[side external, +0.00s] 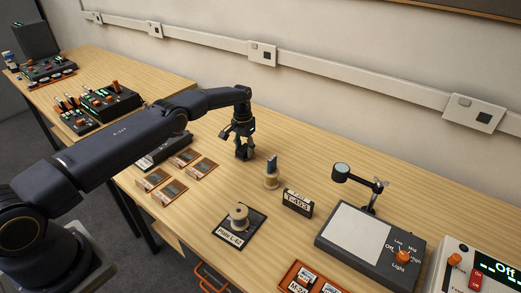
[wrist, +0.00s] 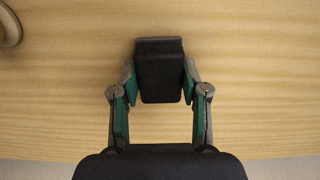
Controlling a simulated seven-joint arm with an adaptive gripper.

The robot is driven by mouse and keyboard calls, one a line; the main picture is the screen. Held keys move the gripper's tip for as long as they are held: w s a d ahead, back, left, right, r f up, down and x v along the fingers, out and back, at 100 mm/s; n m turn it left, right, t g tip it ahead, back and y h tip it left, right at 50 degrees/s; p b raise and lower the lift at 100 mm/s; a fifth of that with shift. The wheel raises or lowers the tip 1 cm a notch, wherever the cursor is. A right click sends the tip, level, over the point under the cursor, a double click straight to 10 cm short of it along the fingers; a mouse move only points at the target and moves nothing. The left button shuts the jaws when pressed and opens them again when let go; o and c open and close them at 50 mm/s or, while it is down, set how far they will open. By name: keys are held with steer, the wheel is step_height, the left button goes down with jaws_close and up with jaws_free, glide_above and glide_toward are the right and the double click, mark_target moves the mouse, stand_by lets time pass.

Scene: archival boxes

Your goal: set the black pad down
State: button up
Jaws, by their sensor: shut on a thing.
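My gripper (wrist: 160,82) is shut on the black pad (wrist: 161,75), a dark block held between its two green-faced fingers in the wrist view. In the side view my gripper (side external: 243,143) points down near the back of the wooden table, with the black pad (side external: 244,153) at its fingertips. The pad is close to the table top (side external: 320,160); I cannot tell whether it touches it.
A spool with a dark upright piece (side external: 271,179) and a labelled black box (side external: 298,203) stand nearby. Another spool (side external: 239,216) sits on a dark labelled plate. A magnifier stand (side external: 360,178) rises behind a grey light box (side external: 365,243).

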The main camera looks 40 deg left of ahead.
steer(key=o, duration=1.1)
step_height(320, 180, up, 14)
step_height(320, 180, up, 13)
steer(key=t, duration=0.1)
glide_above(245, 148)
steer(key=s+d, duration=0.2)
steer(key=s, duration=0.2)
steer(key=s+d+r+t, duration=0.1)
steer(key=s+r+t, duration=0.1)
steer(key=s+r, duration=0.6)
steer(key=s+d+r, duration=0.2)
steer(key=s+r, duration=0.2)
steer(key=s, duration=0.5)
steer(key=s+f+t, duration=0.1)
steer(key=s+f, duration=0.1)
steer(key=s, duration=0.4)
steer(key=s+d+f, duration=0.1)
steer(key=s, duration=0.6)
steer(key=s+d+f+t, duration=0.1)
steer(key=s+f, duration=0.1)
steer(key=s, duration=0.5)
steer(key=shift+f+t, duration=0.3)
